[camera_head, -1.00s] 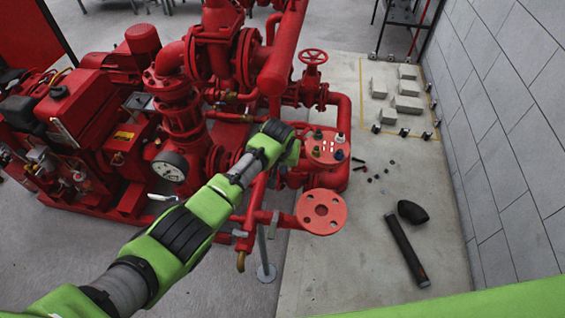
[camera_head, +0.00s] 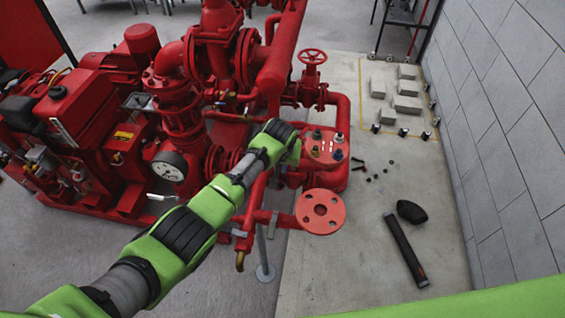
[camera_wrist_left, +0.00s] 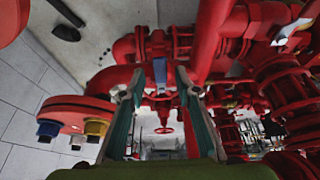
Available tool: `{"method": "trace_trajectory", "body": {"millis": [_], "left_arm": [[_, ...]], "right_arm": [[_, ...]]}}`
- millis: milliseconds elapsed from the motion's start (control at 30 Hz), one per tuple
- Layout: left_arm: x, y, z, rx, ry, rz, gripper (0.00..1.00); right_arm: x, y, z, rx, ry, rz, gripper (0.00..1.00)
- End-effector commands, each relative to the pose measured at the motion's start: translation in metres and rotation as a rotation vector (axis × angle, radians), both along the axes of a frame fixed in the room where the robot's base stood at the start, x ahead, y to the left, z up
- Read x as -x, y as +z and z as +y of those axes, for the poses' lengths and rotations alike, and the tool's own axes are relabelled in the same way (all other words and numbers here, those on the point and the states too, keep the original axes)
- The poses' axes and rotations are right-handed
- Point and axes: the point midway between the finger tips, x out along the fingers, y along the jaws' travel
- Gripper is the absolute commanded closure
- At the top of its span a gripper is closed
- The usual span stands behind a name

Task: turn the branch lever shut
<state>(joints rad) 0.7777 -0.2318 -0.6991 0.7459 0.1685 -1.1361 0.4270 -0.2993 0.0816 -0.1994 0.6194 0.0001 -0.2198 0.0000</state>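A flat blue-grey bar that looks like the branch lever (camera_wrist_left: 160,68) stands out against the red pipework in the left wrist view. My left gripper (camera_wrist_left: 160,82) is open, with one finger on each side of the bar in that view. I cannot tell whether the fingers touch it or how deep it sits between them. In the head view my green left arm reaches over the red pipes, and its wrist hides the fingertips and the bar. My right gripper is not in view.
A red plate with coloured fittings (camera_head: 325,148) is close beside my left wrist. A round red flange (camera_head: 321,211) and a pressure gauge (camera_head: 169,166) flank the arm. A red handwheel (camera_head: 312,56) stands behind. A black tube (camera_head: 406,250) lies on the floor near the wall.

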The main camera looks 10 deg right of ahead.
Motion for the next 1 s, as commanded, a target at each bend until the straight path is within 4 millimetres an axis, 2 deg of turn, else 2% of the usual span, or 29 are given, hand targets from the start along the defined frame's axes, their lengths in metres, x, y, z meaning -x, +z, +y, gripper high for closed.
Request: {"method": "trace_trajectory", "body": {"millis": [167,367,800,1000], "left_arm": [[0.002,0.004,0.001,0.0,0.0,0.0,0.7],[0.009,0.022,0.003,0.001,0.0,-0.001,0.7],[0.035,0.088,0.01,0.003,0.0,-0.002,0.7],[0.043,0.107,0.012,0.001,0.0,-0.002,0.7]], "right_arm": [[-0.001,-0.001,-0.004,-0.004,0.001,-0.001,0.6],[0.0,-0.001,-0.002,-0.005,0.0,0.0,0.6],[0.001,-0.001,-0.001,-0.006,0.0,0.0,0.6],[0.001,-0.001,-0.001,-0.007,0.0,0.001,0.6]]}}
